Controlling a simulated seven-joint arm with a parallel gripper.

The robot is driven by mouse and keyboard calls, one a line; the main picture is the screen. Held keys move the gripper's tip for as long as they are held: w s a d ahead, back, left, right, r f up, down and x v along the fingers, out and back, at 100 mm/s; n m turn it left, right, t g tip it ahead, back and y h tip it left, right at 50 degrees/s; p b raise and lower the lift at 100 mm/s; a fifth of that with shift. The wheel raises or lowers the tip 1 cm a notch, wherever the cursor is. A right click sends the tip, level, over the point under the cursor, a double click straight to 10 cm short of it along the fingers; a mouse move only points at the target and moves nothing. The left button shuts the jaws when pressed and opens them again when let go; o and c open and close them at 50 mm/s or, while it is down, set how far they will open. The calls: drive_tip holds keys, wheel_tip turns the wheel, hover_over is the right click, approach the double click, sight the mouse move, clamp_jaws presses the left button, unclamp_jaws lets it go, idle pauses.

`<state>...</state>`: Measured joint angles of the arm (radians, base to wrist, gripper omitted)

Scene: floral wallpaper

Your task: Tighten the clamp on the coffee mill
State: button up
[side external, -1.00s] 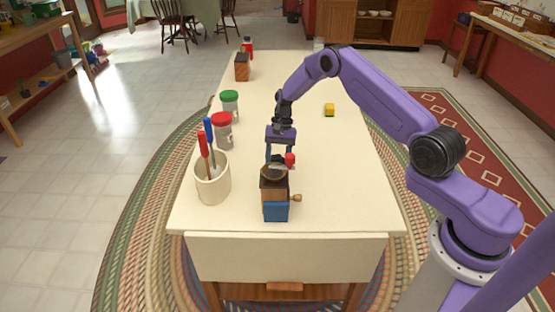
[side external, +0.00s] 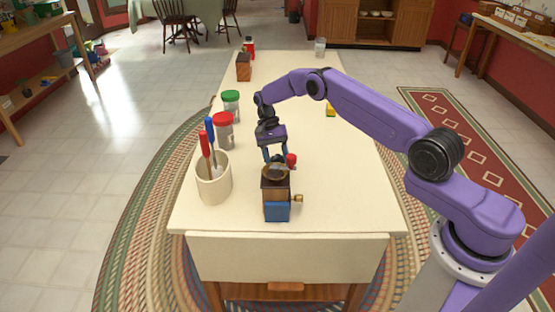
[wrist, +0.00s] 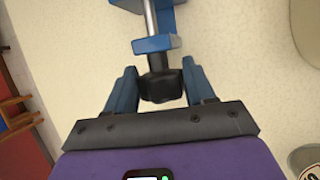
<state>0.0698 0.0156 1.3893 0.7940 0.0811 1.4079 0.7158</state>
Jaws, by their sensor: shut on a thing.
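The coffee mill (side external: 276,207) stands upright near the table's front edge, with a wooden body, blue lower part, metal bowl on top and red crank knob (side external: 291,160). My gripper (side external: 274,160) is low behind the mill, and its fingertips are partly hidden there. In the wrist view, a blue clamp (wrist: 157,44) with a metal rod ends in a black knob (wrist: 162,84). The blue fingers of my gripper (wrist: 160,83) stand on either side of this knob, shut on it.
A cream crock (side external: 213,185) with red- and blue-handled tools stands left of the mill. Behind it are a red-lidded jar (side external: 223,133) and a green-lidded jar (side external: 231,104). A yellow block (side external: 331,111) is partly hidden by my arm. The right front tabletop is clear.

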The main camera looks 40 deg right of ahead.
sight(276, 157)
drive_tip(key=shift+f+g+h, duration=0.15)
drive_tip(key=shift+g+h, duration=0.55)
drive_tip(key=shift+g, duration=0.1)
idle(0.9)
drive_tip(key=o, duration=1)
drive_tip(key=shift+w, duration=0.1)
drive_tip(key=shift+o, duration=0.2)
drive_tip(key=shift+r, duration=0.2)
drive_tip(key=shift+r, duration=1.55)
drive_tip(key=s+r, duration=0.9)
drive_tip(key=s, duration=0.5)
drive_tip(key=shift+a+r, duration=0.3)
drive_tip(key=shift+a, duration=0.1)
